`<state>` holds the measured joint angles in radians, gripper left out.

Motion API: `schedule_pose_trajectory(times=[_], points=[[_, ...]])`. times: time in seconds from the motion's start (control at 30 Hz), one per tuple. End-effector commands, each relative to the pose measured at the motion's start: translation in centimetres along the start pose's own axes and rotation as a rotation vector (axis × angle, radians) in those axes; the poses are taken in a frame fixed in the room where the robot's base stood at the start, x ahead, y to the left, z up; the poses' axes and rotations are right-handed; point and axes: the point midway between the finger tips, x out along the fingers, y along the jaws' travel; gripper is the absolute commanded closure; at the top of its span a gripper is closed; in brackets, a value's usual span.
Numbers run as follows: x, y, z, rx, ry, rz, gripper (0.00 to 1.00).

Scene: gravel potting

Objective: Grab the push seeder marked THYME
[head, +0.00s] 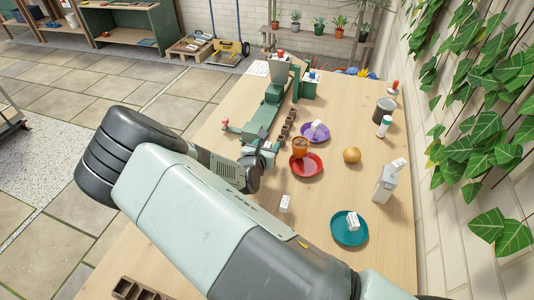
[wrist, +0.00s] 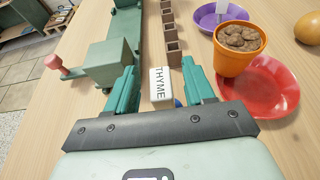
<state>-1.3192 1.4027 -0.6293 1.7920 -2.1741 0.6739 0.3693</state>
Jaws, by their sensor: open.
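The push seeder marked THYME (wrist: 161,84) shows in the wrist view as a white block with dark lettering and a bit of blue at its lower right. It lies between the two teal fingers of my gripper (wrist: 159,75). The fingers are apart, with a visible gap on each side of the block. I cannot tell how far below the fingertips it is. In the head view my gripper (head: 262,158) is at the left of the table, largely hidden by my own arm.
A green device (head: 268,110) stands left, beside a row of small brown pots (head: 285,128). An orange gravel pot (wrist: 237,47) sits on a red saucer (wrist: 268,98), right of my gripper. Purple (head: 325,138) and teal (head: 340,238) saucers hold white-labelled items. A golden ball (head: 352,155) lies right.

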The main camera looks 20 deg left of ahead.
Motion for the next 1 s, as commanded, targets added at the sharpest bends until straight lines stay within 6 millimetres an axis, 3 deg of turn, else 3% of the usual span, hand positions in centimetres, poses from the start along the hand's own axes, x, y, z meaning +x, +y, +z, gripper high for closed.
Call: schedule_pose_trajectory(times=[0.13, 0.47, 0.77, 1.0], points=[[0.0, 0.0, 0.0, 0.000, 0.000, 0.000, 0.50], [0.0, 0.0, 0.0, 0.000, 0.000, 0.000, 1.00], [-0.1, 0.0, 0.2, 0.001, 0.000, 0.000, 1.00], [-0.9, 0.0, 2.5, 0.005, -0.001, -0.001, 1.00]])
